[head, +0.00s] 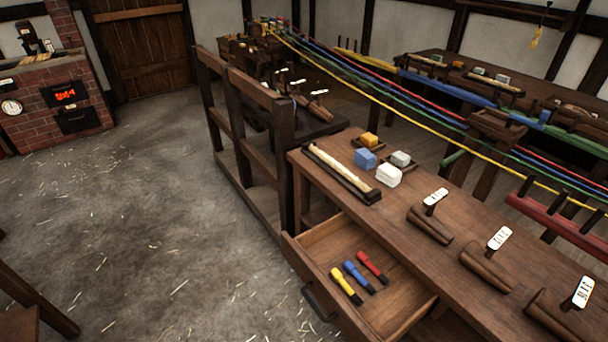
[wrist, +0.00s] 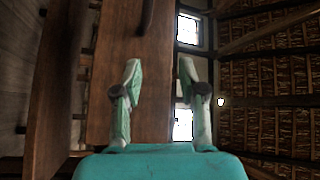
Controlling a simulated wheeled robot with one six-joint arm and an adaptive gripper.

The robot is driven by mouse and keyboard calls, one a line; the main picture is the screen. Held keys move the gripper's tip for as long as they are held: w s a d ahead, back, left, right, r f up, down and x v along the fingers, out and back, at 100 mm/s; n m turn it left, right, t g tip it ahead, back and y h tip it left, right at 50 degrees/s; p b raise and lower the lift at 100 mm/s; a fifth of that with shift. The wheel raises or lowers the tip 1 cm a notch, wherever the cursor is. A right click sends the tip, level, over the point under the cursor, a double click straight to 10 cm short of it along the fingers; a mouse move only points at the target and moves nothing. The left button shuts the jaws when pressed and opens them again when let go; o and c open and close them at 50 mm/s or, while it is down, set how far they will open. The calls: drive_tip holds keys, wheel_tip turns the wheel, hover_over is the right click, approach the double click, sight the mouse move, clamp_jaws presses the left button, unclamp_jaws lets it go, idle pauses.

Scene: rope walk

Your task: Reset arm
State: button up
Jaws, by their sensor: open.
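My gripper (wrist: 160,75) shows in the wrist view, with its two pale green fingers apart and nothing between them. Behind the fingers are brown wooden boards, and to the right a roof underside and bright windows. My gripper and arm do not show in the head view. In the head view a wooden bench (head: 408,228) has an open drawer (head: 318,243). Yellow (head: 346,286), blue (head: 359,277) and red (head: 372,266) handled tools lie in the drawer.
On the bench are a pale rod in a dark tray (head: 372,196), several small blocks, and wooden pieces with white tags. Coloured ropes (head: 400,110) run above and behind it. A brick stove (head: 55,100) stands at the far left. The floor (head: 150,220) in between is clear.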

drive_tip(key=s+d+r+n+g, duration=0.1)
drive_tip(key=s+d+r+n, duration=0.2)
drive_tip(key=s, duration=0.6)
drive_tip(key=s+d+r+n+g+y, duration=0.1)
drive_tip(key=s+d+r+n+g, duration=0.1)
drive_tip(key=s+d+r+n, duration=0.2)
drive_tip(key=s+d+r+n+g, duration=0.2)
drive_tip(key=s+d+r+n, duration=0.2)
drive_tip(key=s+r+n, duration=0.4)
drive_tip(key=s+r, duration=0.5)
drive_tip(key=s, duration=0.1)
drive_tip(key=shift+d+r+y, duration=0.15)
drive_tip(key=shift+r+y, duration=0.05)
drive_tip(key=shift+y, duration=0.2)
